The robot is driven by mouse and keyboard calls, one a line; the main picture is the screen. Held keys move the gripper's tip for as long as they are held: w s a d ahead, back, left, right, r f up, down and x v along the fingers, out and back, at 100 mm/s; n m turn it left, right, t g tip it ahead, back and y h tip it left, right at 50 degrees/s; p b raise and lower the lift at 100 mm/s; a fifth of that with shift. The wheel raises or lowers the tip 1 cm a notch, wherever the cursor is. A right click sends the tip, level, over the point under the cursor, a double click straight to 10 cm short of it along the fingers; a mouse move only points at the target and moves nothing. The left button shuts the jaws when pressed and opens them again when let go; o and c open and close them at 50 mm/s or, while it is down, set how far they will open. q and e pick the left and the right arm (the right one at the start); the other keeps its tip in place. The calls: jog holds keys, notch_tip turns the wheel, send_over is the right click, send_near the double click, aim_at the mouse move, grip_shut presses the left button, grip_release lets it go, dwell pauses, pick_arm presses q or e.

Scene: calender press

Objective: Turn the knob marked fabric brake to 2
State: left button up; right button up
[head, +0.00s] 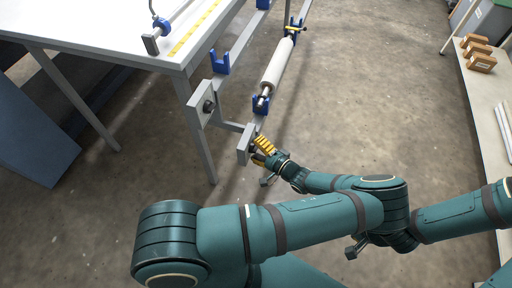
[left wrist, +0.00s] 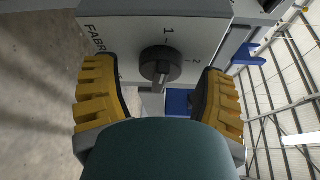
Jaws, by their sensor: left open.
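The fabric brake knob (left wrist: 160,66) is a round dark knob with a raised grip bar, on a pale plate (left wrist: 118,42). The plate shows the letters "FABR" at left, a 1 above the knob and a 2 to its right. The bar runs roughly up and down in the picture; I cannot tell which mark it points to. My left gripper (left wrist: 160,95) is open, its yellow fingers on either side of the knob, apart from it. In the head view my left gripper (head: 264,152) is at the small grey plate (head: 245,145), and the knob is hidden. My right gripper is not seen.
Another plate with a dark knob (head: 208,106) is by the table leg. A pale roller (head: 277,66) rests in blue brackets just beyond my gripper. The white table (head: 100,22) stands at left. A bench with brown boxes (head: 480,62) is at right. The floor between is clear.

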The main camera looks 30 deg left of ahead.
pick_arm(q)
jog(key=c, duration=1.2)
jog(key=m+g+h+p, duration=0.1)
jog(key=m+p, duration=0.1)
jog(key=m, duration=0.1)
jog(key=shift+r, duration=0.2)
jog(key=m+g+h+p, duration=0.1)
jog(key=m, duration=0.1)
jog(key=shift+a+m, duration=0.1)
jog(key=shift+m, duration=0.2)
jog(key=m+g+h, duration=0.1)
jog(key=m, duration=0.1)
jog(key=shift+f+m+g+p, duration=0.1)
jog(key=shift+m+g+p, duration=0.2)
jog(key=m+g, duration=0.2)
jog(key=m, duration=0.1)
jog(key=shift+h+b, duration=0.35)
jog(key=shift+h, duration=0.05)
